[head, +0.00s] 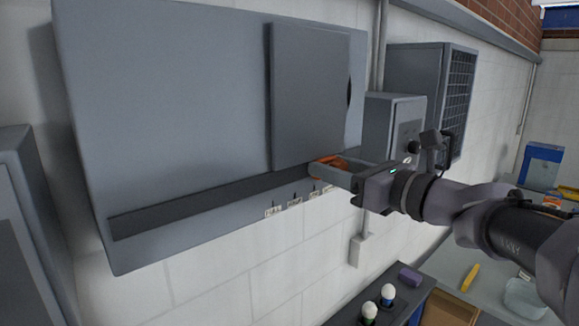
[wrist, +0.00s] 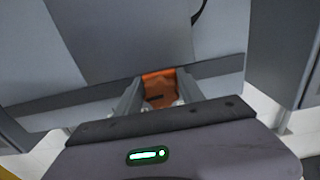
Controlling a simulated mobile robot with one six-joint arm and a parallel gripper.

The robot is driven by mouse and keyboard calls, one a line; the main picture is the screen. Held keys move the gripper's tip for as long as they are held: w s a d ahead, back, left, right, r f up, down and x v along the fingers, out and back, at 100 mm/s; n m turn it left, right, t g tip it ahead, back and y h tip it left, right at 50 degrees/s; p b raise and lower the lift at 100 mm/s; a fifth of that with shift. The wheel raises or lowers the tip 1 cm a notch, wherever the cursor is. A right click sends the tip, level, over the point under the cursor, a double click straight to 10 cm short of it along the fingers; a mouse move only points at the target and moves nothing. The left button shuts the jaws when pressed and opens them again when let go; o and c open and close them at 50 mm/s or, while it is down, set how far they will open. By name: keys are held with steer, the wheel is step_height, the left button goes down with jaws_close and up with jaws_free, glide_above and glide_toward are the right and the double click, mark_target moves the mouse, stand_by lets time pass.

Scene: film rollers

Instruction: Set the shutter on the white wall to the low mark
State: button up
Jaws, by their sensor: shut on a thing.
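The shutter (head: 308,95) is a flat grey plate on a larger grey panel (head: 165,110) on the white wall. It covers the panel's right part, and its lower edge meets a dark horizontal slot (head: 190,212). The shutter also shows in the wrist view (wrist: 125,35). An orange handle (wrist: 158,90) at the slot sits between my fingers. My gripper (head: 330,168) is shut on this handle, near the rightmost labels. Several small white labels (head: 273,211) line the panel's lower edge; the leftmost seems to read FULL, the others are too small to read surely.
A grey box (head: 393,130) and a vented cabinet (head: 430,85) stand out from the wall at right, close to my arm. A grey cabinet (head: 30,225) is at left. Below is a bench with two white-topped bulbs (head: 388,292) and a purple block (head: 410,275).

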steer(key=shift+s+a, duration=0.15)
steer(key=shift+a, duration=0.1)
jaws_close()
steer(key=o, duration=1.4)
jaws_free()
steer(key=shift+o, duration=0.2)
steer(key=b+v, duration=0.3)
steer(key=v, duration=1.4)
steer(key=shift+b, duration=0.35)
steer(key=shift+s, duration=0.1)
